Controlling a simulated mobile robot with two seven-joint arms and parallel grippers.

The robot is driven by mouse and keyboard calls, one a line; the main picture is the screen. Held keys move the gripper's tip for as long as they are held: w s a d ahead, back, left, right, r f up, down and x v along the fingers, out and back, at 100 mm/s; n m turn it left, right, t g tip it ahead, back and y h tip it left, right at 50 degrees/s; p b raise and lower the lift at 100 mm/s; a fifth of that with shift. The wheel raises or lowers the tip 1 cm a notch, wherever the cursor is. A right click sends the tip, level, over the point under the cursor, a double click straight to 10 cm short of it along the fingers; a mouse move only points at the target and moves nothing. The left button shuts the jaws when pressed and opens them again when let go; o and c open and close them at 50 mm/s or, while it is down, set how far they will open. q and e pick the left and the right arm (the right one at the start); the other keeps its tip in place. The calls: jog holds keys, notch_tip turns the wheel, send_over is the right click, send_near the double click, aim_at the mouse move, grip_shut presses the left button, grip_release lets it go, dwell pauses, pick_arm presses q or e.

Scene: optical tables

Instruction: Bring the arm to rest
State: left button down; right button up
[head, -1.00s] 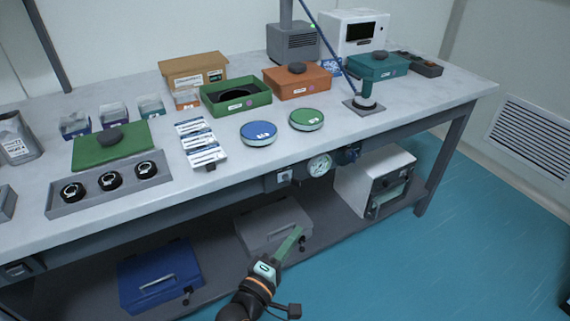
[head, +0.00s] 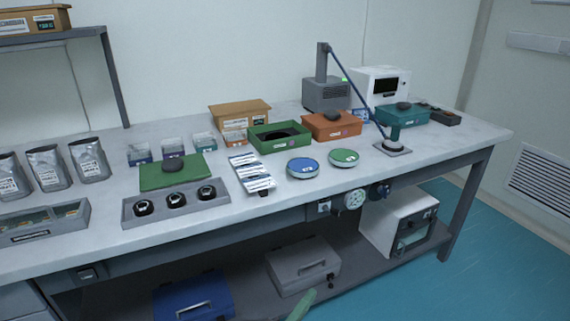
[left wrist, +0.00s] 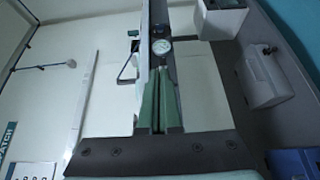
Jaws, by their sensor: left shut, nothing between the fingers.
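My left gripper (head: 303,304) shows only as a green finger piece at the bottom edge of the head view, in front of the table's lower shelf. In the left wrist view its two green fingers (left wrist: 160,84) lie together, shut, with nothing between them. The gripper touches nothing that I can see. The rest of the left arm is out of the head view. My right gripper is in neither view.
The optical table (head: 100,242) stands ahead, crowded with bins, discs and pouches. Its lower shelf holds a blue case (head: 195,298), a grey case (head: 302,266) and a white box (head: 398,222). Blue floor (head: 450,275) is clear at the lower right.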

pick_arm(q)
jog(key=a+f+m+g+y, duration=0.15)
jog(key=a+f, duration=0.35)
jog(key=a, duration=0.6)
jog(key=a+f+m+g+y, duration=0.1)
jog(key=a+f+m+y, duration=0.2)
jog(key=a, duration=0.8)
jog(key=s+a+f+m+g+y, duration=0.2)
jog(key=s+a+f+m, duration=0.2)
jog(key=s+m, duration=0.45)
jog(key=s+a+f+m+g+y, duration=0.25)
jog(key=s+f+m, duration=0.2)
jog(key=s, duration=0.75)
jog(key=w+d+r+n+t+h, duration=0.15)
jog(key=d+n, duration=0.25)
jog(key=d, duration=0.6)
jog(key=s+a+r+p, duration=0.1)
jog(key=a+r+p, duration=0.2)
jog(key=r+p, duration=0.7)
jog(key=p, duration=0.3)
jog(key=shift+s+a+r+p, duration=0.15)
jog(key=shift+s+r+p, duration=0.15)
jog(key=shift+r, duration=0.05)
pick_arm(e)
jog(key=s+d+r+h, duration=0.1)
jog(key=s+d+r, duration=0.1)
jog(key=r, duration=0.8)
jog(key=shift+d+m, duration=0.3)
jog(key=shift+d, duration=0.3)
